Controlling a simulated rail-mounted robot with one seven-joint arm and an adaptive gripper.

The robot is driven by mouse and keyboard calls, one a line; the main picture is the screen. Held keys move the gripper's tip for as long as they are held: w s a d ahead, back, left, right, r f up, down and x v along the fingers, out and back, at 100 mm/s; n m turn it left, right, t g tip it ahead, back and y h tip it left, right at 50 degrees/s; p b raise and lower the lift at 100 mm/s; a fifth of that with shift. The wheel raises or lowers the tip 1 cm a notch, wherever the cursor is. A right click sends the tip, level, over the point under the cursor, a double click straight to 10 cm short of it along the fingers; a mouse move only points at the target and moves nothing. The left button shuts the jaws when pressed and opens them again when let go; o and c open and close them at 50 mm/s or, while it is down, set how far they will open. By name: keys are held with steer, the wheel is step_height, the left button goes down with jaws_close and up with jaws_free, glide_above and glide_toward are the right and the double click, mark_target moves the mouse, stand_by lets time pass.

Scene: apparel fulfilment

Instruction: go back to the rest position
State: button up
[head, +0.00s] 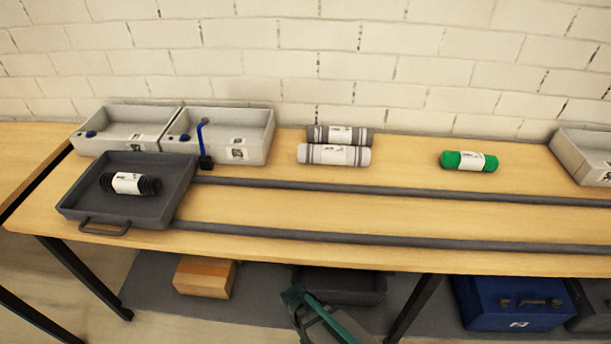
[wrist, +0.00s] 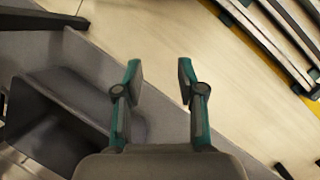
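My gripper (wrist: 160,78) shows in the wrist view with its two teal and grey fingers apart and nothing between them. It hangs over the floor area in front of the table. In the head view, teal and grey parts of my arm (head: 325,318) show at the bottom, in front of the table's edge; the fingertips cannot be made out there. No object is in contact with the fingers.
The table (head: 300,215) carries two rails, a dark tray (head: 75,207) with a black roll (head: 130,184), grey bins (head: 240,155), two striped rolls (head: 335,155) and a green roll (head: 468,161). Below stand a cardboard box (head: 204,277) and a blue box (head: 515,305).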

steer(key=s+d+f+m+g+y+p, duration=0.1)
steer(key=s+d+m+g+y, duration=0.2)
steer(key=s+d, duration=1)
steer(key=d+m, duration=0.1)
steer(key=m, duration=0.2)
steer(key=shift+d+f+g, duration=0.25)
steer(key=shift+f+g, duration=0.1)
steer(key=shift+g, duration=0.05)
